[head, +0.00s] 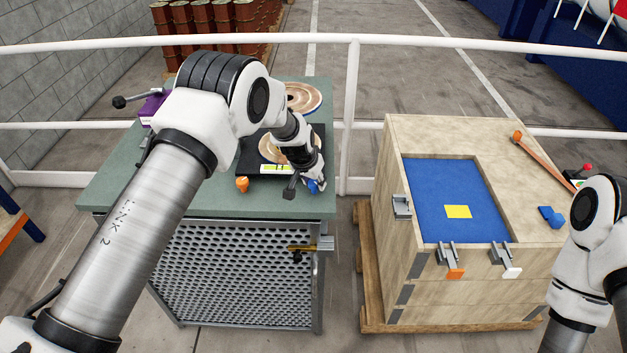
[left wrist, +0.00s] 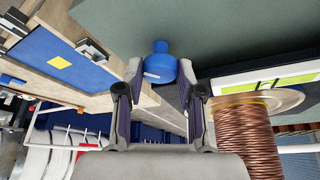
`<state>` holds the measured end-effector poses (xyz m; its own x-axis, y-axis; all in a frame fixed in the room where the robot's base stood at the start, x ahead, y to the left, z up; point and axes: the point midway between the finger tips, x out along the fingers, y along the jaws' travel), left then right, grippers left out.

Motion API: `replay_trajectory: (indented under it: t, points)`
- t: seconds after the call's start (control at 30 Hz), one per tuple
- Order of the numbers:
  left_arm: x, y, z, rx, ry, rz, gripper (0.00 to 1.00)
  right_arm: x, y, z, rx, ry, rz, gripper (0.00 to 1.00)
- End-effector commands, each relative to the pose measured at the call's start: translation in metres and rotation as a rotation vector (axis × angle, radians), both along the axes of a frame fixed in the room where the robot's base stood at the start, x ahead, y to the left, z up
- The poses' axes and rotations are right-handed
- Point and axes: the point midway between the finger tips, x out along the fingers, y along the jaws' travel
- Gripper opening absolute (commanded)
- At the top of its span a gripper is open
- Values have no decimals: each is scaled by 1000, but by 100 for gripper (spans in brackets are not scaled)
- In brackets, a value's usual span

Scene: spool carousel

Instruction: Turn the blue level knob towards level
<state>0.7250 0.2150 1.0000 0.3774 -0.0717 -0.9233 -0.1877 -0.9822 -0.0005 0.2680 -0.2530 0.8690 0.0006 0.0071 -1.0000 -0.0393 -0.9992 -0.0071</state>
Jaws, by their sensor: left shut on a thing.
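The blue level knob (left wrist: 160,68) shows between my left gripper's fingertips in the left wrist view, with a short pale mark on its side. In the head view only a little blue of it shows beside the fingers at the table's front right corner. My left gripper (head: 304,186) reaches down from above and is shut on the knob; it also shows in the left wrist view (left wrist: 160,76). A level vial (head: 276,169) with yellow-green fill sits on the front of the black carousel base (head: 248,160). It shows partly in the left wrist view (left wrist: 290,84). My right gripper is out of view.
An orange knob (head: 242,184) stands left of the vial. A copper-wound spool (left wrist: 243,125) is close beside the gripper. The green table (head: 110,195) has a purple object (head: 152,105) at the back left. A wooden crate (head: 440,135) stands right, across a gap.

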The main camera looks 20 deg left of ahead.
Motion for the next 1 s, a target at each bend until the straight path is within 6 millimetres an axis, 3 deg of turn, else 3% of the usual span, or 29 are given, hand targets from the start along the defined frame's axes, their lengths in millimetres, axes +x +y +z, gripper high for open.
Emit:
replay_trajectory:
  t: [0.07, 0.1, 0.13, 0.53, 1.0]
  points:
    - [-1, 0, -1, 0, 3, 0, 2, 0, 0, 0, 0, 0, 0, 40]
    - [-1, 0, -1, 0, 3, 0, 51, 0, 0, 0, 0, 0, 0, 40]
    - [-1, 0, -1, 0, 3, 0, 61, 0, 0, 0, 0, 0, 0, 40]
    - [-3, 1, 8, 0, 0, 0, 61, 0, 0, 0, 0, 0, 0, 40]
    - [-41, 8, 102, 0, 1, 0, 61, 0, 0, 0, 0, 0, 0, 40]
